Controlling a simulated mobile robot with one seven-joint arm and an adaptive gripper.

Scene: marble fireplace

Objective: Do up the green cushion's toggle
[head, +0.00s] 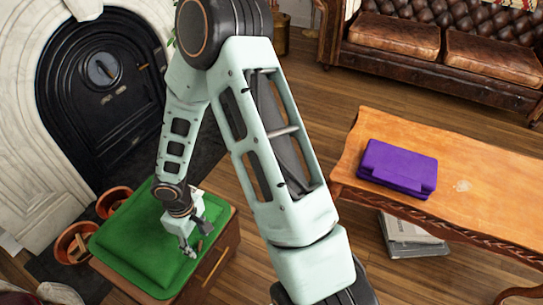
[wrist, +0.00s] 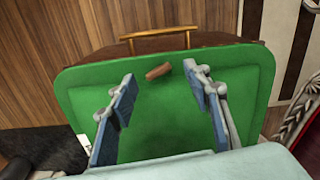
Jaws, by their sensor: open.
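The green cushion (head: 135,245) lies flat on a small wooden chest, and it fills much of the wrist view (wrist: 160,115). Its toggle (wrist: 158,71) is a short brown peg near the cushion's edge on the chest handle's side, lying slightly slanted; it is a small brown spot in the head view (head: 199,246). My gripper (head: 195,242) is over that side of the cushion. In the wrist view its open fingers (wrist: 159,80) stand either side of the toggle, with space between, nothing held. I cannot make out a loop.
The chest (head: 218,262) has a brass handle (wrist: 158,33). Terracotta pots (head: 72,243) stand left of it by the marble fireplace (head: 25,195). A wooden table (head: 480,195) with a purple case (head: 397,168) stands right. A leather sofa (head: 440,55) is behind; wooden floor lies between.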

